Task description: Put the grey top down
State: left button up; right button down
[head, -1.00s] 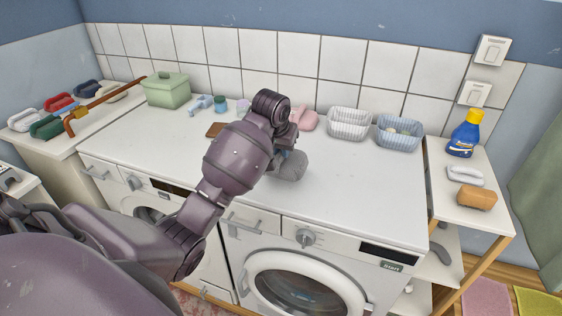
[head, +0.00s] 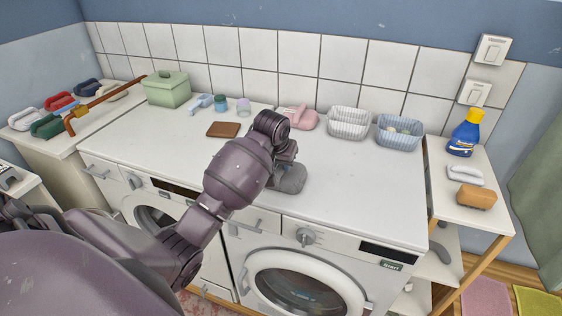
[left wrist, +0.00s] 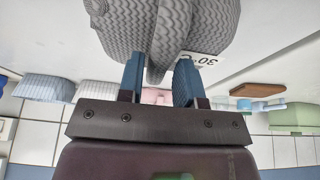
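The grey top (head: 289,179) is a small bundle of grey ribbed cloth over the front part of the white counter, above the right-hand washing machine. My left gripper (head: 283,165) is behind my own wrist in the head view. In the left wrist view the grey top (left wrist: 165,25) fills the upper middle, with a white tag marked 30. My right gripper is not in view.
The white counter (head: 350,200) is bare to the right of the cloth. Along its back stand a green lidded box (head: 167,89), a pink item (head: 300,117), a white basket (head: 348,123) and a blue basket (head: 399,132). A brown block (head: 223,129) lies further left.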

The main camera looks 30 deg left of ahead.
pick_arm(q)
jog(key=shift+o, duration=0.9)
jog(key=shift+r, duration=0.15)
jog(key=v, duration=1.2)
jog(key=shift+b, duration=0.35)
jog(key=shift+s, duration=0.1)
jog(key=s+d+f+m, duration=0.1)
jog(key=s+d+f, duration=0.1)
jog(key=s+f, duration=0.6)
jog(key=s+d+f+m, duration=0.1)
jog(key=s+d+f, duration=0.15)
jog(key=s, duration=0.55)
jog(key=s+d+f, duration=0.2)
jog(key=s+f, duration=0.2)
jog(key=s, duration=0.4)
jog(key=s+d+f+m, duration=0.15)
jog(key=s+f, duration=0.25)
jog(key=s, duration=0.4)
jog(key=w+f+t+b, duration=0.2)
jog(key=w+f+t, duration=0.5)
jog(key=f, duration=0.6)
jog(key=shift+w+d+h, duration=0.3)
jog(key=shift+d+h, duration=0.1)
